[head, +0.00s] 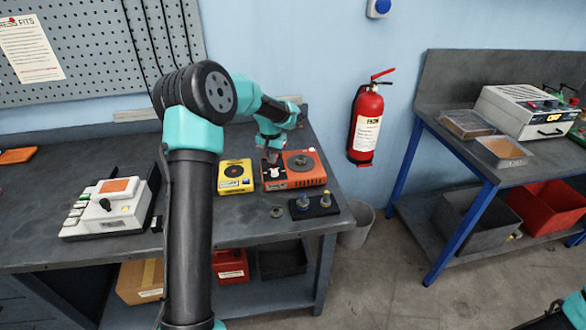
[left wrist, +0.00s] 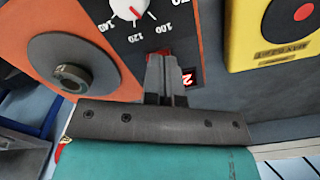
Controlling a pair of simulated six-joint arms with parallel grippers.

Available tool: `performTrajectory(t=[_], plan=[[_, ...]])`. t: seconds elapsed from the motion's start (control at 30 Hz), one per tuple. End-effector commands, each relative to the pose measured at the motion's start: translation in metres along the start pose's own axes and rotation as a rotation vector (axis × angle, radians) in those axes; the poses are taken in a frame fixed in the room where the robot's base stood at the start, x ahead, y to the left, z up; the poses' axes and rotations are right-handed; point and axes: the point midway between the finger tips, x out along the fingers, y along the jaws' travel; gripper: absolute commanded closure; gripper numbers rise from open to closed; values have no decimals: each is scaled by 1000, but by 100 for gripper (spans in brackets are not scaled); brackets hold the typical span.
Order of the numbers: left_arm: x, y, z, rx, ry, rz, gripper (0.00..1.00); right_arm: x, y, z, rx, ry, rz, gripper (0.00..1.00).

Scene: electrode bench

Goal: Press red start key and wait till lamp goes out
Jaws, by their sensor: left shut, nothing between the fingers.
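The orange heater unit (head: 308,179) stands on the left bench, with a grey round plate on its top. My left gripper (head: 272,158) is over its dark control panel.
A yellow box (head: 235,187) with a black disc stands just left of the unit. A dark block with small posts (head: 314,206) lies in front. A white instrument (head: 108,220) is at the left. A second bench (head: 445,104) stands to the right, past a fire extinguisher (head: 366,125).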

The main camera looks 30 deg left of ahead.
Motion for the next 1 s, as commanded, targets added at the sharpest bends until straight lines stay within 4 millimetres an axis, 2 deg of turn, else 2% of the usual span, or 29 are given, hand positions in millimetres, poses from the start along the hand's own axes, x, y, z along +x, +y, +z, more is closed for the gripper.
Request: performTrajectory(t=[1.0], plan=[[-58, 0, 0, 0, 0, 0, 100, 0, 0, 0, 0, 0, 0, 57]])
